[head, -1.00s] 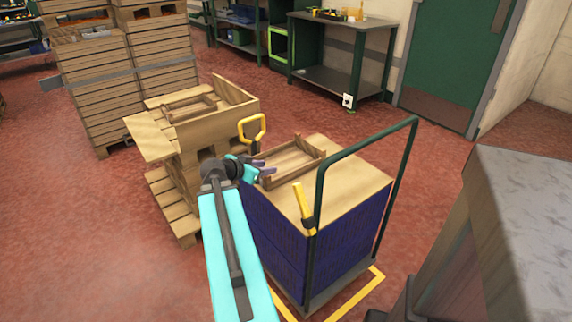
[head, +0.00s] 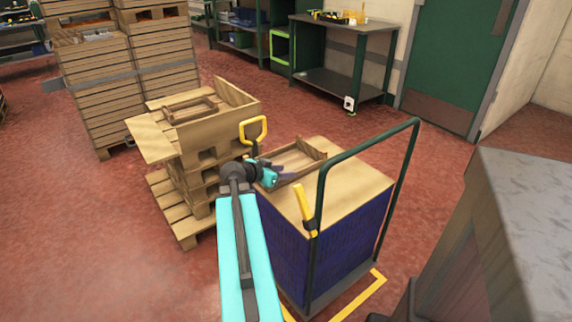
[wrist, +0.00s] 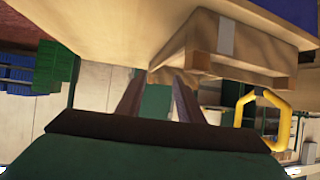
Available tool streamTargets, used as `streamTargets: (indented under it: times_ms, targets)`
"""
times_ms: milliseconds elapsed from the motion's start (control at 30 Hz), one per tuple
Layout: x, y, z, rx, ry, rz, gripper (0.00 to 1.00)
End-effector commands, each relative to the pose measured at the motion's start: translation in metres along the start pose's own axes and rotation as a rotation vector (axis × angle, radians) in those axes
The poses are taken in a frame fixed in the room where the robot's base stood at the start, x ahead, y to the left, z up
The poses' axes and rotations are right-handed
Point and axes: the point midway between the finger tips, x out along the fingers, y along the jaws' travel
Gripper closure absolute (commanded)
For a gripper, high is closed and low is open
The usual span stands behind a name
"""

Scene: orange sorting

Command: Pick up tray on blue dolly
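The wooden tray (head: 308,170) sits on the tan top (head: 345,190) of the blue dolly (head: 340,245), at its far left corner. In the wrist view the tray (wrist: 250,45) is upper right, a pale label on its side, the picture seeming upside down. My gripper (head: 281,174) is at the tray's near left side, and its tips overlap the tray in the head view. In the wrist view my gripper (wrist: 156,85) has its two fingers apart, with the tray's edge close to the right finger. I cannot tell whether they touch.
A green handle frame (head: 367,147) rises at the dolly's right. Yellow handles (head: 304,204) stand near the tray and dolly. A pallet stack with another tray (head: 190,110) is close on the left. A grey-topped block (head: 525,200) fills the right. Red floor lies open behind.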

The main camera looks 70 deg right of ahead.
Motion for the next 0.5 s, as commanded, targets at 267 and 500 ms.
streamTargets:
  times_ms: [267, 500]
  targets:
    - [0.041, -0.001, 0.0, 0.0, 0.0, 0.002, 0.66]
    - [0.055, 0.0, 0.0, 0.0, 0.0, -0.001, 0.66]
